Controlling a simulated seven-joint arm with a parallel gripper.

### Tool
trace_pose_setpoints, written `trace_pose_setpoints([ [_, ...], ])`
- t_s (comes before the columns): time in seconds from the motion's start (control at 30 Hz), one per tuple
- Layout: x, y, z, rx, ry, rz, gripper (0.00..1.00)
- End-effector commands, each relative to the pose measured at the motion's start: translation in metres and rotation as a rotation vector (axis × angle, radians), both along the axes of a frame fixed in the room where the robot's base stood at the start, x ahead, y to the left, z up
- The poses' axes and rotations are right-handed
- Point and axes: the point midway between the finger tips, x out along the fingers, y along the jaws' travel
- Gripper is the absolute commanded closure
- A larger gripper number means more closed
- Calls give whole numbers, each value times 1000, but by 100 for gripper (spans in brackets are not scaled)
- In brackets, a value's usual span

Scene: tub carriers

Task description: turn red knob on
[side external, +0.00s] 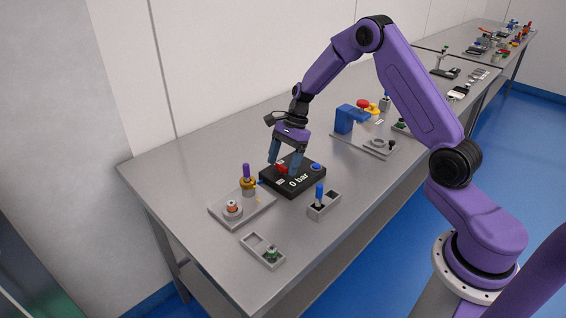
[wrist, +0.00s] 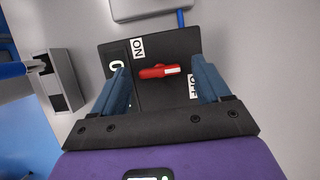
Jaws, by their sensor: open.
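The red knob (wrist: 159,71) sits on top of a black box (wrist: 183,41) in the wrist view. It is a bar with a white mark at its right end. An ON label (wrist: 138,48) lies above it and an OFF label (wrist: 193,87) at its lower right, partly hidden by a finger. My gripper (wrist: 158,78) is open, with one blue finger on each side of the knob and a gap to it. In the side external view, my gripper (side external: 286,166) points down over the black box (side external: 291,186), which reads 0 bar, and the red knob (side external: 281,169) shows between its fingers.
A blue lever in a grey holder (side external: 325,208) stands in front. A grey plate (side external: 228,212) with a purple-topped post is at left. A grey tray (side external: 254,243) lies nearer. A blue bracket (side external: 344,121) stands behind.

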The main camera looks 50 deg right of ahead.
Motion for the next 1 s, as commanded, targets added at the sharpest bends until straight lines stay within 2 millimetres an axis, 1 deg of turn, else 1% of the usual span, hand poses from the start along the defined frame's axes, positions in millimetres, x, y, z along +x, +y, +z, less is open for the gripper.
trace_pose_setpoints([
  [0.13,0,2,-6,0,0,1,24],
  [0.37,0,3,-6,0,0,1,24],
  [0.4,0,3,-6,0,0,0,27],
  [0.47,0,3,-6,0,0,0,47],
  [0.5,0,3,-6,0,0,0,60],
  [0.57,0,3,-6,0,0,0,79],
  [0.83,0,3,-6,0,0,16,80],
  [1.0,0,3,-6,0,1,73,80],
])
